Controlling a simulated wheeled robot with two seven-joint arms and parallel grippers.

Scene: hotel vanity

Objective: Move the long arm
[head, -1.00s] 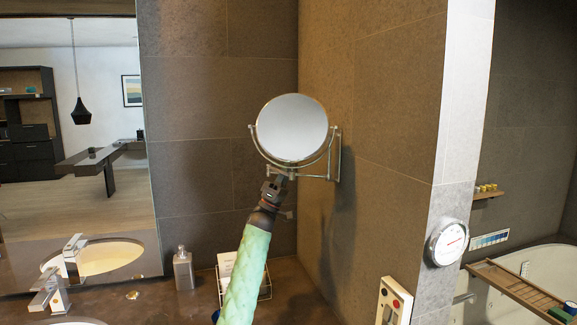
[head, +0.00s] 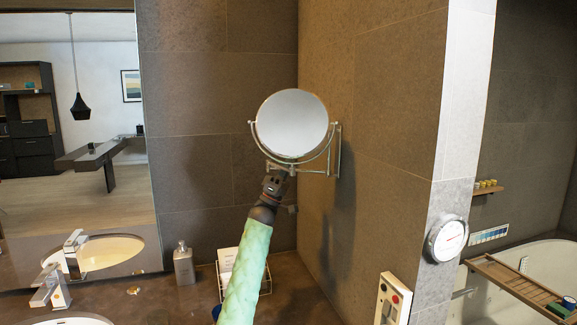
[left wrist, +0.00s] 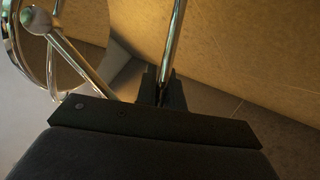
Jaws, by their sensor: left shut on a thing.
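The round vanity mirror (head: 292,123) faces me in the head view, held in a U-shaped metal yoke. Its long metal arm (head: 316,174) runs from below the yoke to the bracket (head: 338,150) on the right-hand wall. My left gripper (head: 276,174) is just under the mirror at the arm's near end. In the left wrist view the gripper's fingers (left wrist: 162,90) are shut on a chrome rod (left wrist: 172,45) of the arm. The mirror's rim and yoke (left wrist: 55,45) show at upper left there. My right gripper is in neither view.
A soap bottle (head: 184,264) and a wire tray (head: 264,284) stand on the counter below, near the tap (head: 49,289). The tiled side wall (head: 390,110) is close to the right of the mirror. A round dial (head: 447,239) hangs on the pillar.

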